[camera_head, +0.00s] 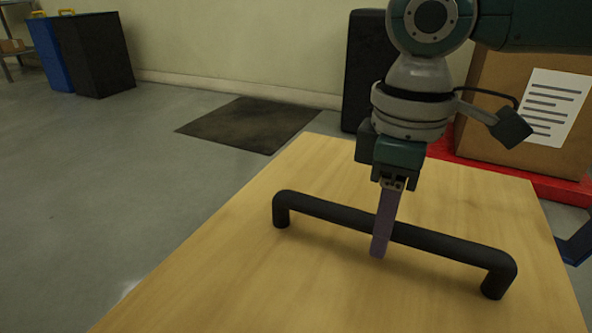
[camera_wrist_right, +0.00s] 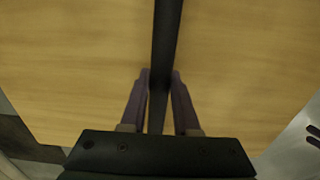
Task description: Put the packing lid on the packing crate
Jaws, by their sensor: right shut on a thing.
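The packing lid (camera_head: 230,270) is a pale wooden panel with a long black bar handle (camera_head: 330,211) across it. It fills the lower right of the head view, and its wood (camera_wrist_right: 70,60) fills most of the right wrist view. My right gripper (camera_head: 381,245) points down over the lid. Its purple fingers stand on either side of the bar and are shut on it, near the middle; the right wrist view shows the bar between the fingertips (camera_wrist_right: 160,75). I cannot make out the packing crate; I cannot tell what is under the lid. My left gripper is not in view.
A cardboard box (camera_head: 487,111) with a white label stands on a red base (camera_head: 455,157) behind the lid at right. A dark upright case (camera_head: 362,65) is beside it. A dark mat (camera_head: 250,124) lies on the floor. Black and blue bins stand far left. The left floor is clear.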

